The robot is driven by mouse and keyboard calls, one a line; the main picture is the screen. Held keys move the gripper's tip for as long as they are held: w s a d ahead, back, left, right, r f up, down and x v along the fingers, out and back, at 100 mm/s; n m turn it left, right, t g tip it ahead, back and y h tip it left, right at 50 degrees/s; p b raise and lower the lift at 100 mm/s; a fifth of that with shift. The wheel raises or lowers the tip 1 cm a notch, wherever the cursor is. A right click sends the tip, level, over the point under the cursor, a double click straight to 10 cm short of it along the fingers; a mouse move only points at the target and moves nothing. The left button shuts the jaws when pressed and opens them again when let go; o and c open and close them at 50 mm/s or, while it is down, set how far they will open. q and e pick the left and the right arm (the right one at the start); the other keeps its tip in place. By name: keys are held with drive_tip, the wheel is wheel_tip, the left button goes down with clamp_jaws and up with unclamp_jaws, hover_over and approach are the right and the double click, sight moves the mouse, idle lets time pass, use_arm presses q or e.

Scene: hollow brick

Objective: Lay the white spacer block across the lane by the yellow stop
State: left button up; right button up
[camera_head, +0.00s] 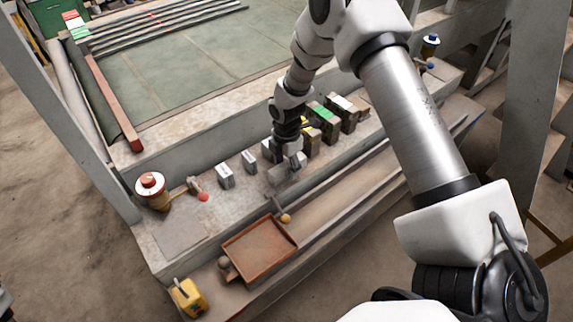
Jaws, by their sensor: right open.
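Several small white-topped blocks stand in a row on the concrete ledge, among them a left one (225,176) and another beside it (249,160). I cannot tell which is the spacer block. A bit of yellow (305,125) shows behind my right wrist, among darker blocks; it may be the yellow stop, partly hidden. My right gripper (284,174) is open, pointing down low over the ledge to the right of the two white blocks. Whether anything lies between its fingers is too small to tell. My left gripper is out of view.
A green-topped block (324,114) and other dark blocks stand right of my wrist. An orange tray (260,250) and a yellow object (189,298) sit on the lower front step. My right arm hides part of the ledge.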

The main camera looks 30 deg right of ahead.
drive_tip(key=shift+s+r, duration=0.2)
drive_tip(key=shift+s, duration=0.05)
drive_tip(key=shift+c, duration=1.4)
clamp_jaws()
